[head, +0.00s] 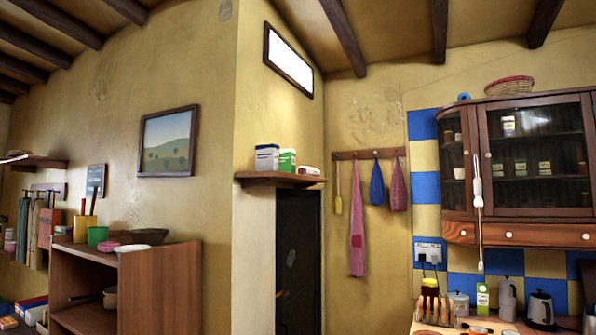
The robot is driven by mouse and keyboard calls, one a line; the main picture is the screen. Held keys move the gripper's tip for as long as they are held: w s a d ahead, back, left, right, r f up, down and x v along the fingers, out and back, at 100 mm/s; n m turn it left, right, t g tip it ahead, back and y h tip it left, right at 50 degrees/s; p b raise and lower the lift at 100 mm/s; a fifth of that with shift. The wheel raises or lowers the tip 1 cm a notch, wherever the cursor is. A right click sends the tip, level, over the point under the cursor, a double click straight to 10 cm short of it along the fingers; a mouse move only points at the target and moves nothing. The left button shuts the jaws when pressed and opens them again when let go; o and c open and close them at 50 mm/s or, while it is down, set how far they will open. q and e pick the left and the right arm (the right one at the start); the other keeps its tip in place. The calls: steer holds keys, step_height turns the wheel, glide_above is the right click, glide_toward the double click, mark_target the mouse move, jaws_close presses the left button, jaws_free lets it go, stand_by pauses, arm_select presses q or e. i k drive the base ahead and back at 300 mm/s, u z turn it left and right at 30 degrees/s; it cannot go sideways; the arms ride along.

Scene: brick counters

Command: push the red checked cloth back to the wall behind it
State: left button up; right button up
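A red checked cloth (398,188) hangs from the right end of a wooden peg rail (368,154) on the yellow wall. It hangs close to the wall; I cannot tell whether there is a gap behind it. A blue cloth (377,186) hangs just to its left. A long pink cloth (357,232) hangs further left, beside a thin yellow utensil (338,192). Neither of my grippers is in view.
A wooden counter (420,327) at the lower right holds jars, a bottle and a dark kettle (541,309). A glass-fronted cabinet (530,165) hangs above it. A dark doorway (298,262) is left of the rail. A wooden shelf unit (160,290) stands at the left.

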mark_target(303, 170)
steer(key=z, duration=0.1)
steer(key=i, duration=2.85)
steer(key=u, duration=0.2)
